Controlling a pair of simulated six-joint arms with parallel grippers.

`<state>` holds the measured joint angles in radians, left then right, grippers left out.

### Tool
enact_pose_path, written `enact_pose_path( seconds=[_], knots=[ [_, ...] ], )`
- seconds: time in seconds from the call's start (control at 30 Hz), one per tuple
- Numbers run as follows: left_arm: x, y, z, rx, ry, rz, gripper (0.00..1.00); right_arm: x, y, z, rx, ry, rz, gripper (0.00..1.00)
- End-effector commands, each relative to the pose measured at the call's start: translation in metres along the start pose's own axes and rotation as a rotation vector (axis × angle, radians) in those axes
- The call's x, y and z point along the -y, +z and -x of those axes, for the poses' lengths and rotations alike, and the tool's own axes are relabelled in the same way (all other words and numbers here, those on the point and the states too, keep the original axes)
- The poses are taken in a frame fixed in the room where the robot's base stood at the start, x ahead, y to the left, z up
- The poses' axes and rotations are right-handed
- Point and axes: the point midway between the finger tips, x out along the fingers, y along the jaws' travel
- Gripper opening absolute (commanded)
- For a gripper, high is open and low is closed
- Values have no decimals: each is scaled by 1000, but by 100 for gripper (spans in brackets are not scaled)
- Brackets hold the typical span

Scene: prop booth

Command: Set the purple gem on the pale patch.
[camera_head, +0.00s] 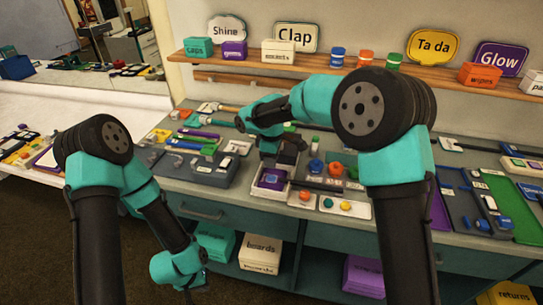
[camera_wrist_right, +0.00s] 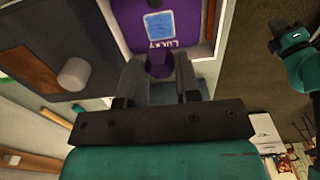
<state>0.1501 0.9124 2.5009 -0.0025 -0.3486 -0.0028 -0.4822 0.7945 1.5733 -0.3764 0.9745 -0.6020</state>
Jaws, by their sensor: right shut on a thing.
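My right gripper (camera_wrist_right: 160,72) is shut on the purple gem (camera_wrist_right: 159,63) in the right wrist view. The pale blue patch (camera_wrist_right: 158,25) is on a purple panel (camera_wrist_right: 190,20) marked "LUCKY", and the gem is on the lettered side of the patch, apart from it in the picture. The height of the gem over the panel is unclear. In the head view the purple panel (camera_head: 264,185) lies in a white tray on the counter, below my right gripper (camera_head: 283,160); the gem cannot be made out there. My left gripper (camera_head: 198,268) hangs low before the counter, its jaws unclear.
A grey case (camera_head: 205,172) stands left of the tray. Small coloured knobs and jars, such as a red one (camera_head: 336,168), crowd the right side. A shelf (camera_head: 430,70) with boxes and signs runs along the wall behind.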

Motion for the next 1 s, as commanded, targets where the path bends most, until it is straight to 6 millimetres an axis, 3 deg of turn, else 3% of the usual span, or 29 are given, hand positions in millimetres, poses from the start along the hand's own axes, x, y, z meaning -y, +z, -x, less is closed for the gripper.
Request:
enact_pose_path(
  seconds=[0.33,1.0],
  knots=[
    [0,0,0,0,0,0,0,0,0,-20,0,-1,-1,17],
    [0,0,0,0,0,0,0,0,0,-22,-1,0,0,17]
  ],
)
